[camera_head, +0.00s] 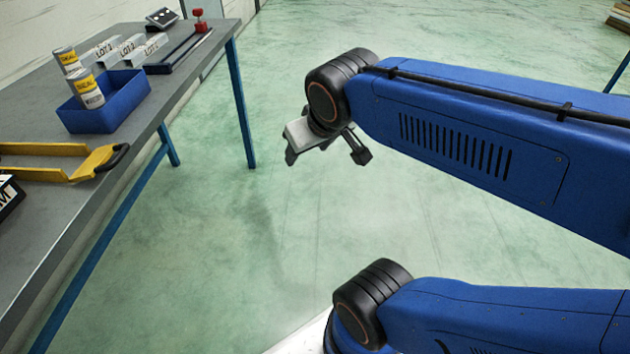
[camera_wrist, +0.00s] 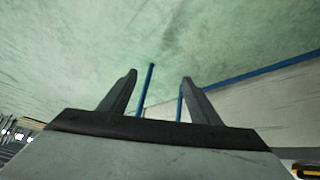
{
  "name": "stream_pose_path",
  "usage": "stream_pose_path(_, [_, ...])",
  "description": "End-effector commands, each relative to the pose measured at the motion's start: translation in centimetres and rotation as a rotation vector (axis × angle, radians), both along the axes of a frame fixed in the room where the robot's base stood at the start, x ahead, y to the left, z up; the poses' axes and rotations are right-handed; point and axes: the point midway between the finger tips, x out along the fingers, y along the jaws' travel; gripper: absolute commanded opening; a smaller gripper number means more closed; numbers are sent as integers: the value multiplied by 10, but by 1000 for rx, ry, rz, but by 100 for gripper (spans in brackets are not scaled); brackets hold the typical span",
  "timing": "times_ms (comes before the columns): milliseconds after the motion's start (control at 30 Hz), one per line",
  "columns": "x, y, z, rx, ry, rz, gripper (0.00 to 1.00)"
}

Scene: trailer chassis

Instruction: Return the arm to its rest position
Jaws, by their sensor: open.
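My gripper (camera_head: 327,157) hangs at the end of my blue arm in the head view, over open floor to the right of the workbench. In the wrist view its two dark fingers (camera_wrist: 160,85) stand apart with nothing between them but floor and blue legs behind. The gripper is open and empty, and it touches nothing. My arm's upper link extends in from the right edge, and a lower blue link lies below it.
The grey workbench (camera_head: 120,185) with blue legs is at left. The green floor (camera_head: 240,240) is clear.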

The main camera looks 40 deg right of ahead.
Motion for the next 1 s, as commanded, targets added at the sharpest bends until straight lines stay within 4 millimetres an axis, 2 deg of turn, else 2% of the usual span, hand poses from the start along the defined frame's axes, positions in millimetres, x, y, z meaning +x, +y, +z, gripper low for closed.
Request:
stream_pose_path(33, [-20, 7, -13, 27, 51, 12, 57])
stream_pose_path(100, [-41, 16, -26, 60, 112, 34, 57])
stream_pose_path(233, [-62, 26, -39, 95, 170, 60, 57])
stream_pose_path(1000, [-64, 28, -40, 99, 177, 64, 57])
